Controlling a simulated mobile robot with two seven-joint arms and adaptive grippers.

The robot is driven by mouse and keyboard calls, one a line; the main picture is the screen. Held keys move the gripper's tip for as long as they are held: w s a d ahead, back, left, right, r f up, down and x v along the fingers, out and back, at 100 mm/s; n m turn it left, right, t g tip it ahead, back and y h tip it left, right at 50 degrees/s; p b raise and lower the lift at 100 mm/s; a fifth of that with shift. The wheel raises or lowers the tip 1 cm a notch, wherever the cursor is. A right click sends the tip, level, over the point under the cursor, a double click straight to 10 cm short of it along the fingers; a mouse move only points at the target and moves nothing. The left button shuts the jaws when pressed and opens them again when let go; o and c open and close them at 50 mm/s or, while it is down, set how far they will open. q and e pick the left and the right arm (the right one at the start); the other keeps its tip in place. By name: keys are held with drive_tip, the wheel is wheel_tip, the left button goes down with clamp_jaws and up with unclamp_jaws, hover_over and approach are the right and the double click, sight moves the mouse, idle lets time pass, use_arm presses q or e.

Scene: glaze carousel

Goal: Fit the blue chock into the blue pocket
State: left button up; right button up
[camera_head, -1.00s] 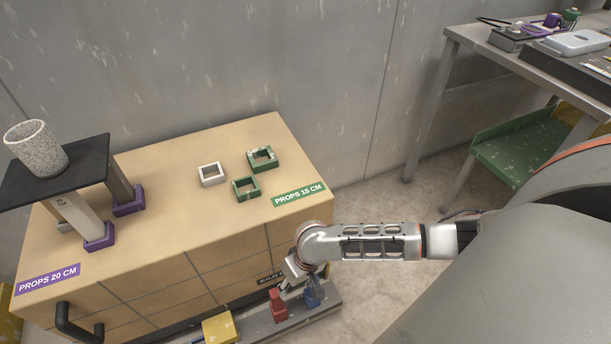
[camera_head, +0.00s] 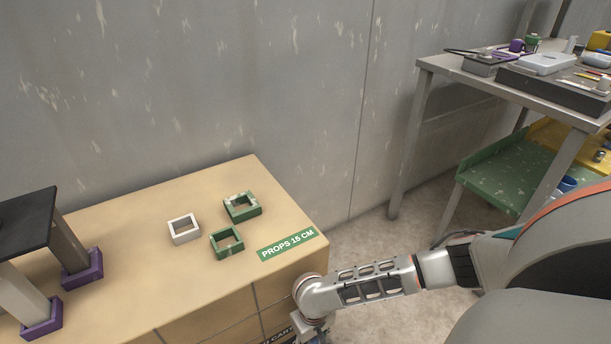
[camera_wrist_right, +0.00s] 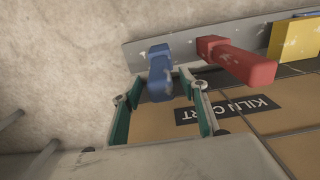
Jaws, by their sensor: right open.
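The blue chock (camera_wrist_right: 160,66) shows in the right wrist view on a grey ledge, with a narrower part pointing toward the camera. My right gripper (camera_wrist_right: 160,91) is open, with its teal-padded fingers on either side of the chock's near end. I cannot tell whether either finger touches it. In the head view my right wrist is at the bottom edge and the fingers are cut off. I cannot pick out a blue pocket in these views. My left gripper is not in view.
A red chock (camera_wrist_right: 238,61) stands close right of the blue one, then a yellow block (camera_wrist_right: 294,39), on the grey ledge (camera_wrist_right: 190,51). A tan cabinet (camera_head: 150,290) carries green frames (camera_head: 242,206), a white frame (camera_head: 184,229) and a black-topped stand. A metal table (camera_head: 455,68) stands right.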

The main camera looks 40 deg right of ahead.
drive_tip(key=shift+s+f, duration=0.15)
drive_tip(key=shift+f, duration=0.5)
drive_tip(key=shift+w+r, duration=0.2)
drive_tip(key=shift+w, duration=0.05)
clamp_jaws()
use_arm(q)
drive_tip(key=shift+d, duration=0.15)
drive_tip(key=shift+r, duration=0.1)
use_arm(e)
drive_tip(key=shift+r, duration=0.1)
